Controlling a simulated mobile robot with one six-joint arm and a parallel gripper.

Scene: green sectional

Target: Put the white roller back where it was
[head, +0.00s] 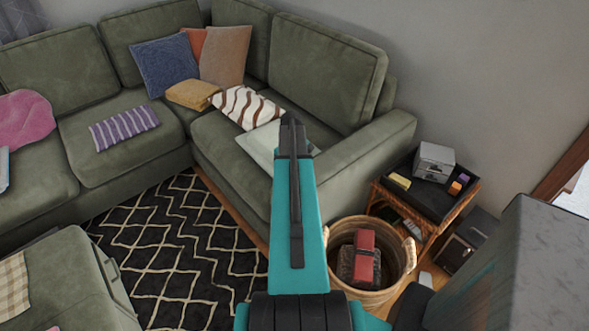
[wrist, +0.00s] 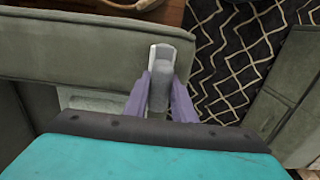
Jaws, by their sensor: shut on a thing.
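The white roller (wrist: 161,70) is held between the two fingers of my gripper (wrist: 160,88) in the wrist view. It has a pale rim and a grey middle, and its lower part is hidden between the fingers. Behind it lies the green sofa arm (wrist: 85,45). I cannot tell how high it is above the sofa. In the head view my arm points over the right end of the green sectional (head: 225,150), and the arm hides the fingertips and the roller.
A wicker basket (head: 337,270) with red and dark items stands right of my arm. A side table (head: 430,215) holds a grey box (head: 434,162) and small blocks. Several cushions lie on the sofa. A patterned rug (head: 175,250) covers the floor, and an ottoman (head: 75,285) is at lower left.

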